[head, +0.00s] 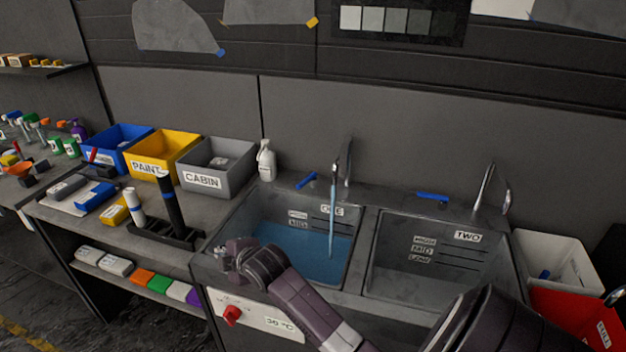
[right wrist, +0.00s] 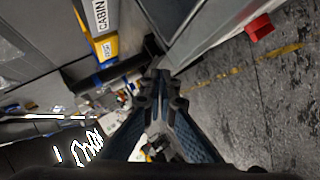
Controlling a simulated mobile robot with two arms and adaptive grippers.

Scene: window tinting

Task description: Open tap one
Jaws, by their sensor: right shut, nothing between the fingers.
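Tap one is a curved metal spout (head: 347,160) at the back of the sink marked ONE (head: 250,213). A stream of water (head: 333,215) runs from it, and blue water (head: 310,250) stands in that basin. A blue lever (head: 306,180) lies behind this sink, to the left of the spout. My right gripper (head: 232,252) is in front of the sink's left front corner, apart from the tap and the lever. In the right wrist view its fingers (right wrist: 160,88) are together and empty. My left gripper is not in view.
Sink TWO (head: 430,285) is to the right, with its own spout (head: 487,182) and blue lever (head: 432,197). A red knob (head: 232,315) is on the front panel; it also shows in the right wrist view (right wrist: 260,27). A white bottle (head: 266,161) and a grey CABIN bin (head: 217,183) stand left.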

